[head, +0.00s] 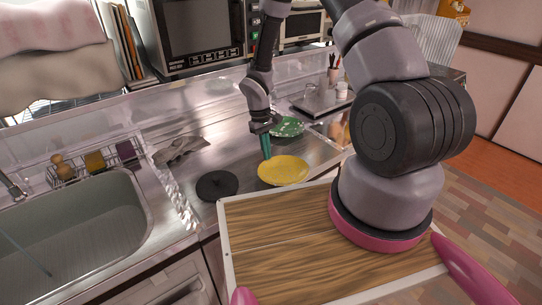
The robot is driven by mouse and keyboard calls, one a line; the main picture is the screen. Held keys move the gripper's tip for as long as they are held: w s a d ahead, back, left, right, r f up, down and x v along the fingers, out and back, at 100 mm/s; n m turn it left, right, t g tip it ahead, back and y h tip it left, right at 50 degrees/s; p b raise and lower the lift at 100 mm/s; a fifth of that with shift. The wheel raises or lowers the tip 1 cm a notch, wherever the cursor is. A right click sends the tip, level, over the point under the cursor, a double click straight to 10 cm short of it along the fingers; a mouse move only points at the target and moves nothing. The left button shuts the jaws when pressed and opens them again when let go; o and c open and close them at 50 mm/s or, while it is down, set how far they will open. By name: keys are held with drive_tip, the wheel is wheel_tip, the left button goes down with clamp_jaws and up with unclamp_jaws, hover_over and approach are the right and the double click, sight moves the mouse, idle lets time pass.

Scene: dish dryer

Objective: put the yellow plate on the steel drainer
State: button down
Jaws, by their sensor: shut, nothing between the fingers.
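The yellow plate (284,171) lies flat on the steel counter, near its front edge, in the middle of the head view. My gripper (266,155) points down at the plate's back left rim, with its teal fingers shut and empty. The fingertips are close to the rim; whether they touch it I cannot tell. I cannot identify the steel drainer with certainty; the bare steel counter (218,155) spreads left of the plate.
A green plate (287,128) lies behind the yellow one, and a black round lid (217,185) lies left of it. The sink (75,225) and a wire rack (125,152) with sponges are farther left. A microwave (203,35) stands at the back.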

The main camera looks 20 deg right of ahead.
drive_tip(key=w+a, duration=0.1)
drive_tip(key=w, duration=0.2)
drive_tip(key=w+a, duration=0.1)
drive_tip(key=w, duration=0.1)
drive_tip(key=w+a, duration=0.1)
drive_tip(key=w, duration=0.2)
drive_tip(key=shift+w+a, duration=0.25)
drive_tip(key=shift+w, duration=0.1)
idle(0.6)
drive_tip(key=shift+v, duration=0.8)
drive_tip(key=w+a, duration=0.1)
drive_tip(key=w, duration=0.2)
drive_tip(key=w+a, duration=0.2)
drive_tip(key=w, duration=0.2)
drive_tip(key=w+a, duration=0.1)
drive_tip(key=w, duration=0.2)
drive_tip(key=shift+w+a, duration=0.25)
drive_tip(key=shift+w, duration=0.1)
